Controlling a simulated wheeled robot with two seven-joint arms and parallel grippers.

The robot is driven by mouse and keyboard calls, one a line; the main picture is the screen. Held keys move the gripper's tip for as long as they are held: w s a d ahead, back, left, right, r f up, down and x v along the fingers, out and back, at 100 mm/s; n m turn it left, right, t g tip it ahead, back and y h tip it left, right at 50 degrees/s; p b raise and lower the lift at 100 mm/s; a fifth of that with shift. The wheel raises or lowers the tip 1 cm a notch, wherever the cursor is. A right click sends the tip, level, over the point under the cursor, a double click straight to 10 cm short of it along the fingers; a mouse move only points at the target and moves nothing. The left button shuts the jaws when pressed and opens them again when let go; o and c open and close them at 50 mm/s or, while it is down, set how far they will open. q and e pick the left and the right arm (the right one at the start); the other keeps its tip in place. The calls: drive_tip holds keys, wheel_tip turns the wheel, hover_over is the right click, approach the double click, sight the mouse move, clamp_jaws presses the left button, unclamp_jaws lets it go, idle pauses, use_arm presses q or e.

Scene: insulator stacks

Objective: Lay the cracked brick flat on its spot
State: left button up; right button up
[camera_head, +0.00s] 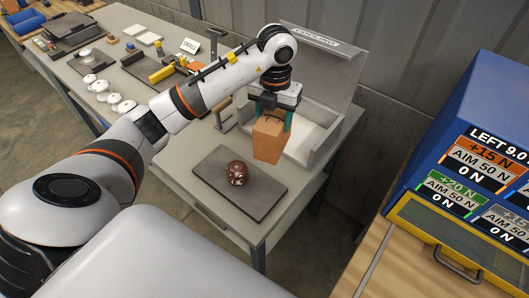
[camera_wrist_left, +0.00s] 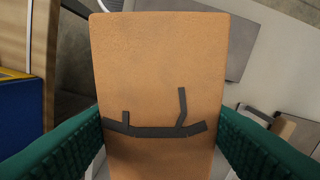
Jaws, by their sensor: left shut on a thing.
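The cracked brick (camera_head: 268,139) is orange-tan and hangs upright in my left gripper (camera_head: 272,112), above the table near the white tray. In the left wrist view the brick (camera_wrist_left: 160,75) fills the middle, with a dark branching crack mark (camera_wrist_left: 160,130) across its face. The green fingers of my left gripper (camera_wrist_left: 160,140) press on both sides of it. A dark grey mat (camera_head: 215,175) lies flat on the table with a glossy brown round insulator (camera_head: 237,173) on it. Which spot belongs to the brick I cannot tell. My right gripper is not in view.
A white open tray labelled COOLING (camera_head: 318,135) stands at the table's back right. White insulators (camera_head: 102,88), yellow blocks (camera_head: 162,74) and a SMALL sign (camera_head: 190,46) lie at left. A blue display box (camera_head: 470,140) stands on the wooden bench at right.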

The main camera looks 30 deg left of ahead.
use_arm(q)
drive_tip(key=n, duration=0.2)
drive_tip(key=w+a+n, duration=0.1)
drive_tip(key=n, duration=0.2)
drive_tip(key=a+n, duration=0.1)
drive_tip(key=n, duration=0.2)
drive_tip(key=shift+w+a+r, duration=0.1)
drive_tip(key=shift+w+a, duration=0.1)
drive_tip(key=shift+w, duration=0.1)
wheel_tip(320, 180, down, 10)
drive_tip(key=w+a+n+p, duration=0.1)
drive_tip(key=a+n+p, duration=0.1)
drive_tip(key=n, duration=0.5)
drive_tip(key=shift+p, duration=0.35)
drive_tip(key=shift+f, duration=0.2)
drive_tip(key=o, duration=1.7)
drive_tip(key=shift+s, duration=0.1)
wheel_tip(320, 180, up, 12)
drive_tip(key=shift+r+b, duration=0.15)
drive_tip(key=shift+b, duration=1.05)
